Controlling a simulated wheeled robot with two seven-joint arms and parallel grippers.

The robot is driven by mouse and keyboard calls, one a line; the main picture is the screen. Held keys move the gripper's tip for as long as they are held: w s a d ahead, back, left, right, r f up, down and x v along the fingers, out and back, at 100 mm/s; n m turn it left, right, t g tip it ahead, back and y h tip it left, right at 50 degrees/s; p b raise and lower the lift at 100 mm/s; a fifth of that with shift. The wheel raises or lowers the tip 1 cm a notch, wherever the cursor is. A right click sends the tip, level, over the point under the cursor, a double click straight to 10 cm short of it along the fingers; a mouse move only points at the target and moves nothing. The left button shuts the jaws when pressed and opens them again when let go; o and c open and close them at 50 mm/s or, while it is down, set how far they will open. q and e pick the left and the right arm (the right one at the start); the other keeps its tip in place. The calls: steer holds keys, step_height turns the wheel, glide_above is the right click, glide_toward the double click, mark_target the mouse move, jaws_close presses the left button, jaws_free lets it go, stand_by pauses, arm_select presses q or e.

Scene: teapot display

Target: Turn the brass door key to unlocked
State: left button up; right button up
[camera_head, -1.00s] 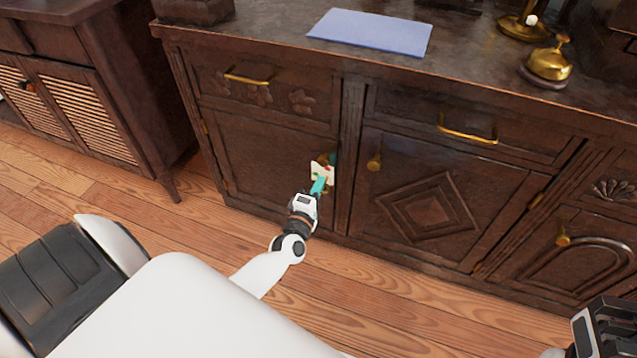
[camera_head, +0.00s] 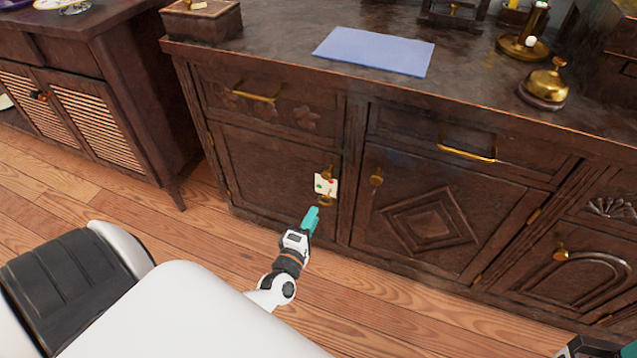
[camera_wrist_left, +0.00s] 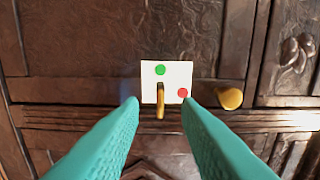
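The brass key (camera_wrist_left: 160,100) stands in a white plate (camera_wrist_left: 178,72) on the left cabinet door. In the left wrist view the plate has a green dot (camera_wrist_left: 160,70) and a red dot (camera_wrist_left: 183,92). The key's flat handle lies in line with the green dot, not the red one. In the head view the plate (camera_head: 325,182) sits just below the door's knob (camera_head: 327,171). My left gripper (camera_head: 312,213) is below and in front of the plate, clear of the key; its teal fingers are apart and empty. My right gripper (camera_head: 590,350) is cut off at the lower right corner.
The knob also shows right of the plate in the wrist view (camera_wrist_left: 230,98). The neighbouring door has its own knob (camera_head: 376,178). A blue mat (camera_head: 375,50) and a brass bell (camera_head: 547,82) are on the cabinet top. The wooden floor in front is clear.

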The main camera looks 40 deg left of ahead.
arm_select(q)
steer(key=shift+p+v, duration=0.4)
steer(key=shift+v, duration=1.95)
